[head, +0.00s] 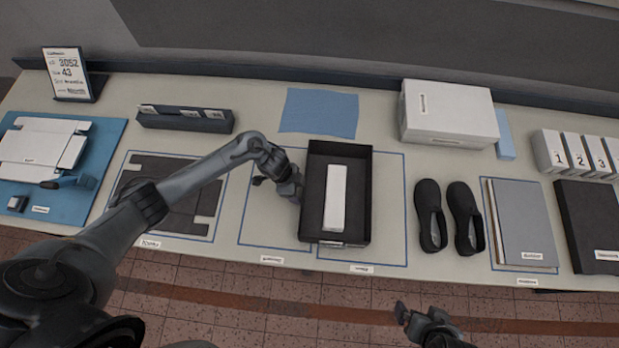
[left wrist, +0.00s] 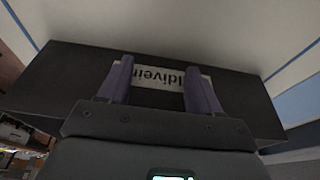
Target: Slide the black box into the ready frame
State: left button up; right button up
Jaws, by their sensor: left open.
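The black box (head: 360,195) is open-topped, with a white block (head: 335,198) lying inside. It sits across two blue-outlined frames: it covers the left part of the right frame (head: 404,210) and the right edge of the left frame (head: 240,240). The frame labels are too small to read surely. My left gripper (head: 291,190) is at the box's left wall, open. In the left wrist view its two fingers (left wrist: 160,85) stand apart against the dark box wall (left wrist: 70,72), with a white label between them; contact is unclear. My right gripper (head: 405,315) is off the table's front edge.
Black shoes (head: 430,212) stand right of the right frame. A white box (head: 448,112) and a blue cloth (head: 320,112) lie behind. A dark folded sheet (head: 185,205) lies left, below my left arm. The right frame's right strip is bare.

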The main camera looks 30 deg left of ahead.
pick_arm(q)
jog(key=shift+w+d, duration=0.1)
jog(key=shift+d, duration=0.05)
jog(key=shift+w+d, duration=0.2)
jog(key=shift+d, duration=0.25)
jog(key=shift+w+d, duration=0.2)
jog(key=shift+d, duration=0.25)
jog(key=shift+w+d, duration=0.35)
jog(key=shift+d, duration=0.4)
jog(key=shift+w+d, duration=0.3)
jog(key=shift+d, duration=0.45)
jog(key=shift+w+d, duration=0.35)
jog(key=shift+d, duration=0.4)
jog(key=shift+w+d, duration=0.25)
jog(key=shift+d, duration=0.35)
jog(key=shift+w+d, duration=0.25)
jog(key=shift+d, duration=0.35)
jog(key=a+r+p, duration=0.1)
jog(key=p, duration=0.1)
jog(key=s+a+r+p, duration=0.1)
jog(key=r+p, duration=0.3)
jog(key=shift+s+a, duration=0.15)
jog(key=shift+a, duration=0.25)
